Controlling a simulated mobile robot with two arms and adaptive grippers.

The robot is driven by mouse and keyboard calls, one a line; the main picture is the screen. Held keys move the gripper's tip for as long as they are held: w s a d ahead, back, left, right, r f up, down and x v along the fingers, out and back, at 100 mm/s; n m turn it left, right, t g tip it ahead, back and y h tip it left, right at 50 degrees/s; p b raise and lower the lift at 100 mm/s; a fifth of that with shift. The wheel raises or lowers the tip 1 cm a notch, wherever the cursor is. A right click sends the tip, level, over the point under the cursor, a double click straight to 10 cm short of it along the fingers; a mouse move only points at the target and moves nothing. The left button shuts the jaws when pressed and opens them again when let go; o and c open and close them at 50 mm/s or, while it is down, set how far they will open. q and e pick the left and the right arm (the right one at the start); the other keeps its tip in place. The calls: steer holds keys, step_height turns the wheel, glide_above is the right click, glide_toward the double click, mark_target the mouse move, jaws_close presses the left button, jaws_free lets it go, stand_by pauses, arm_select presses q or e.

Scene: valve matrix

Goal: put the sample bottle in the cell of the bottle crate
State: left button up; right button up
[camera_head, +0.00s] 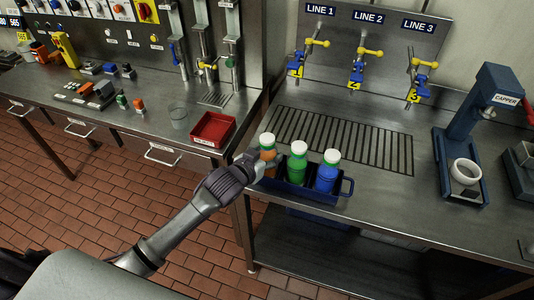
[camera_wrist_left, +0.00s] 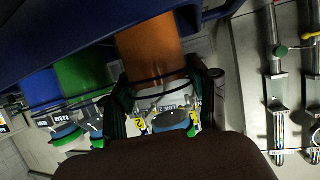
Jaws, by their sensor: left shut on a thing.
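The dark blue bottle crate (camera_head: 308,197) stands at the front left of the right bench. A green bottle (camera_head: 297,168) and a blue bottle (camera_head: 326,177) stand upright in it. The orange sample bottle (camera_head: 268,155) is upright at the crate's left end, in line with the others. My left gripper (camera_head: 257,168) is shut on it from the left. In the left wrist view the fingers (camera_wrist_left: 160,95) close around the neck of the orange bottle (camera_wrist_left: 152,48). Its lower end is hidden by the crate (camera_wrist_left: 60,30), so I cannot tell whether it touches the cell floor.
Behind the crate lies a slotted drain (camera_head: 340,137) with three yellow-handled valves above. A blue capper (camera_head: 480,130) stands at the right. The bench between is clear.

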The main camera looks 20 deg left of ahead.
arm_select(q)
steer(key=shift+f, duration=0.1)
steer(key=o, duration=1.3)
steer(key=shift+o, duration=0.2)
